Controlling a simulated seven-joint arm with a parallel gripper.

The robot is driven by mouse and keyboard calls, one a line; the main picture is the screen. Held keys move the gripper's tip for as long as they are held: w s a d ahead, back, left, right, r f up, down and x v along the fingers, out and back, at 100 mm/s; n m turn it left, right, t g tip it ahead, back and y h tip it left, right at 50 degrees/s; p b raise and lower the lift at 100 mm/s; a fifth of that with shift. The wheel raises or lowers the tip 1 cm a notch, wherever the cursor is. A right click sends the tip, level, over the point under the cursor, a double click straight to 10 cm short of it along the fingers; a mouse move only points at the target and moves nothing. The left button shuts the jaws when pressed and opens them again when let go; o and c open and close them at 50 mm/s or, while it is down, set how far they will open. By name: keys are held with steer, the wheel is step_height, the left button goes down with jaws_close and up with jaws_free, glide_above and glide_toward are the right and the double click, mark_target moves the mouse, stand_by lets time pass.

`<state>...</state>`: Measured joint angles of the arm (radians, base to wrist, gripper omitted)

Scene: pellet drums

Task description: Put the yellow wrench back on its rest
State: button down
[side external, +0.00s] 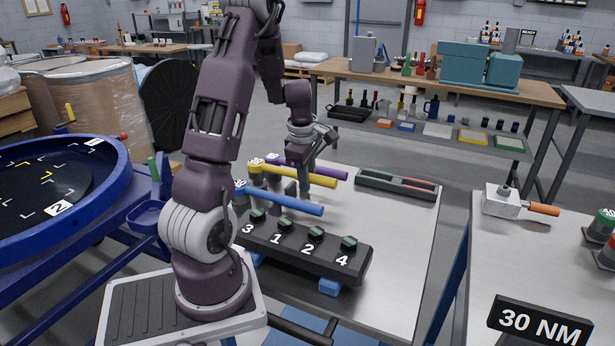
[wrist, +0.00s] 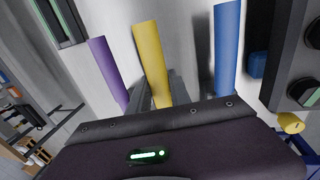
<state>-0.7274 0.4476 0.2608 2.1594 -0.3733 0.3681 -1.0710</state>
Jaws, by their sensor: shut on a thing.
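The yellow wrench (side external: 308,178) lies between a purple wrench (side external: 325,170) and a blue wrench (side external: 290,201) over the table's left part. My gripper (side external: 304,182) points down and is shut on the yellow wrench's handle. In the wrist view, the yellow handle (wrist: 150,60) runs up from between my fingers (wrist: 160,97), with the purple handle (wrist: 108,72) on its left and the blue one (wrist: 227,50) on its right. Grey posts (side external: 290,187) stand by the wrenches. I cannot tell whether the yellow wrench touches its rest; my fingers and the other wrenches partly hide that area.
A black block (side external: 300,250) with several dark green hex heads, numbered 3, 1, 2, 4, stands in front of the wrenches. A dark tray (side external: 365,183) holds red and green bars behind. The table's right part (side external: 410,240) is clear. A blue round drum (side external: 110,180) is at left.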

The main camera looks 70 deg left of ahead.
steer(key=shift+f, duration=0.1)
stand_by(0.3)
steer(key=shift+f, duration=0.75)
steer(key=shift+f, duration=0.25)
steer(key=c, duration=1.1)
jaws_free()
steer(key=v, duration=0.7)
steer(key=shift+r, duration=0.1)
